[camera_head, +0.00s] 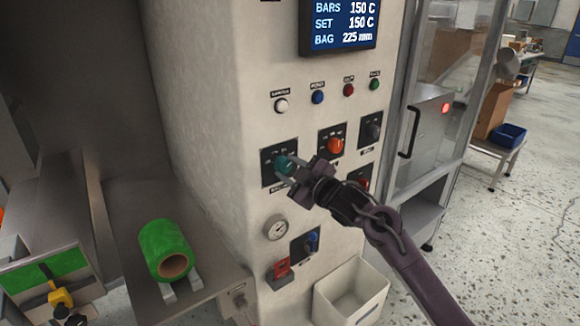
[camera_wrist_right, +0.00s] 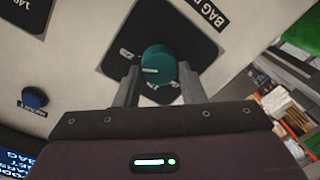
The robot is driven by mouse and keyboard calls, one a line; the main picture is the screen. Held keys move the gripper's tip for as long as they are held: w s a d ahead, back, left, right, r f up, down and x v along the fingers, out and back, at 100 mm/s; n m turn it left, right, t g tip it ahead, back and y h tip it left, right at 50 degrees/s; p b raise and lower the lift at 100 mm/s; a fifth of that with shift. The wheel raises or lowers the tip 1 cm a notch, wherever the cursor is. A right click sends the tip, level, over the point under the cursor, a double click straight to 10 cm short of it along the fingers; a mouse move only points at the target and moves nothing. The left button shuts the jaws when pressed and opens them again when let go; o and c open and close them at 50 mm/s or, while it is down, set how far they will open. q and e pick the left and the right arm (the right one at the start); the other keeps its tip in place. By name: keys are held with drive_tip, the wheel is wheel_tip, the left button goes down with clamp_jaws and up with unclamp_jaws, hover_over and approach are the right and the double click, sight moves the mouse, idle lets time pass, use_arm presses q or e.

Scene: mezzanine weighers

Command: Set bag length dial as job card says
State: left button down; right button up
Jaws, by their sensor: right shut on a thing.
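The bag length dial is a teal knob (camera_head: 286,165) on a black plate, at the left of the machine's control panel. My right gripper (camera_head: 291,172) reaches it from the lower right and is shut on it. In the right wrist view the teal knob (camera_wrist_right: 158,64) sits between the two fingers of the gripper (camera_wrist_right: 157,85), with a white pointer mark on its face. The plate's label reads "BAG" and is partly cut off. The display (camera_head: 338,25) reads BARS 150 C, SET 150 C, BAG 225 mm. The job card is not in view. My left gripper is not in view.
An orange knob (camera_head: 335,145) and a dark knob (camera_head: 372,132) are right of the dial. Several small buttons sit above, a gauge (camera_head: 276,228) and a red switch (camera_head: 281,268) below. A white bin (camera_head: 350,295) stands below. A green roll (camera_head: 165,249) lies at left.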

drive_tip(key=shift+m, duration=0.7)
drive_tip(key=shift+p, duration=0.3)
drive_tip(key=o, duration=1)
drive_tip(key=b+v, duration=0.2)
drive_tip(key=v, duration=0.5)
drive_tip(key=shift+s+d, duration=0.3)
